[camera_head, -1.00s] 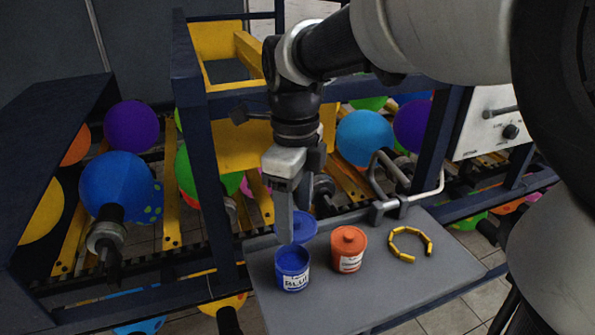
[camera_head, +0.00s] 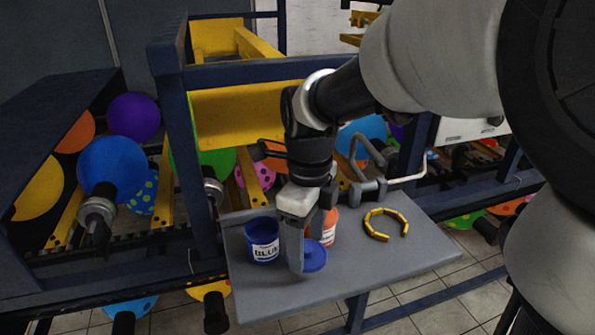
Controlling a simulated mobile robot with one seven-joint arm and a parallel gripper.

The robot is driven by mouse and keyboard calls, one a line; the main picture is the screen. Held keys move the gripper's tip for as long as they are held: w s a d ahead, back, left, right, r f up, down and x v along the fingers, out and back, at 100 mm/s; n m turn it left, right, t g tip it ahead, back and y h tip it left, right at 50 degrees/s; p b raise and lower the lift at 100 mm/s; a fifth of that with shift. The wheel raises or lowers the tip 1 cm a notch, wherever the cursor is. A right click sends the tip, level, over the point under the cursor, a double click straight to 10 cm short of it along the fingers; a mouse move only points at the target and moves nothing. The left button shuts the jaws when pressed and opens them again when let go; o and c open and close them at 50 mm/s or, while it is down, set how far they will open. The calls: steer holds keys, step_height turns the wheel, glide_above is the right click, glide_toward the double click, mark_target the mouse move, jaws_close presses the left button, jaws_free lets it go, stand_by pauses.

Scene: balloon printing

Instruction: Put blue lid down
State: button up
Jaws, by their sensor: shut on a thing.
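The blue lid (camera_head: 315,257) is low over the grey tabletop, to the right of the blue pot and in front of the orange pot. Whether it touches the table cannot be told. My gripper (camera_head: 296,262) points down and is shut on the lid, with its finger covering the lid's left side. The blue pot (camera_head: 263,241), with a white label reading BLUE, stands open at the table's left. The lid's knob is partly hidden by the finger.
The orange pot (camera_head: 329,228) stands just behind the lid, partly hidden by my gripper. A yellow segmented ring (camera_head: 386,224) lies to the right. The grey table (camera_head: 400,262) is clear at its front and right. A bent metal handle (camera_head: 405,178) rises at the back edge.

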mark_target(306, 277)
steer(key=shift+f+b, duration=0.4)
steer(key=shift+f, duration=2.55)
steer(key=shift+f, duration=0.2)
steer(key=o, duration=0.7)
